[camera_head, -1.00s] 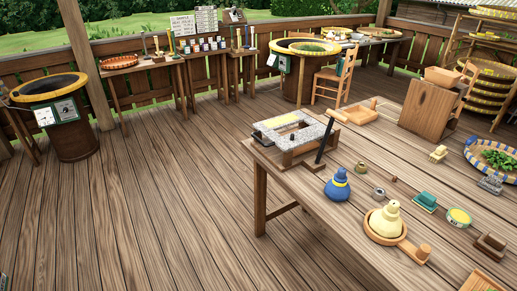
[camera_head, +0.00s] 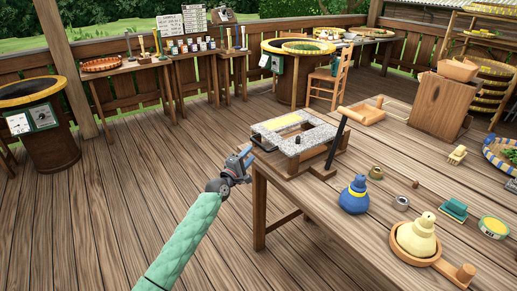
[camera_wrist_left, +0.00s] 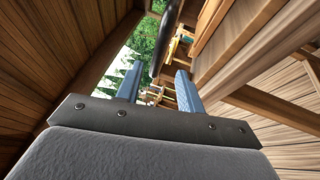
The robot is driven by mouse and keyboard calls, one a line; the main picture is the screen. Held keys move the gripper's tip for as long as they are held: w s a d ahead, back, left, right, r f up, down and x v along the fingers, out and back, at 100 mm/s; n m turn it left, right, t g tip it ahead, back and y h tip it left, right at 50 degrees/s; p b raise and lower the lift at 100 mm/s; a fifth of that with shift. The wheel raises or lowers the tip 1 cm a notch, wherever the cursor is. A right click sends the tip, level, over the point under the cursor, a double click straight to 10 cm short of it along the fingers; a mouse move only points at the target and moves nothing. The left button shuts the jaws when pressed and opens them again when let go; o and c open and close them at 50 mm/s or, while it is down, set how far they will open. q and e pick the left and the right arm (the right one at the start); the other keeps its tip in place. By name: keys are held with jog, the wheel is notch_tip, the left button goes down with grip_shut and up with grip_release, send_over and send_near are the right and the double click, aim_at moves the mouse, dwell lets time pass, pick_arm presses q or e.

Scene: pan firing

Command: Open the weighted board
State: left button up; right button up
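The weighted board appears to be the grey speckled stone slab (camera_head: 279,140) on a wooden frame at the table's near left corner. It has a yellow patch, a rectangular dark gap and a small black knob on top. A black lever (camera_head: 336,138) leans up at its right side. My left gripper (camera_head: 244,161) is just left of the slab's left edge, apart from it as far as I can tell. In the left wrist view its two blue fingers (camera_wrist_left: 158,90) stand apart with nothing held between them. A dark rod (camera_wrist_left: 167,42) shows beyond them. My right gripper is out of view.
The floor left of the table is clear.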

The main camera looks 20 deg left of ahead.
aim_at(259, 144)
pick_arm(q)
jog(key=shift+p+x, duration=0.65)
jog(key=shift+x, duration=3.15)
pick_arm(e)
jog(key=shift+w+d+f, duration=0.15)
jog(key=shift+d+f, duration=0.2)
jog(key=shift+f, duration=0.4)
pick_arm(q)
jog(key=shift+d, duration=0.1)
grip_shut()
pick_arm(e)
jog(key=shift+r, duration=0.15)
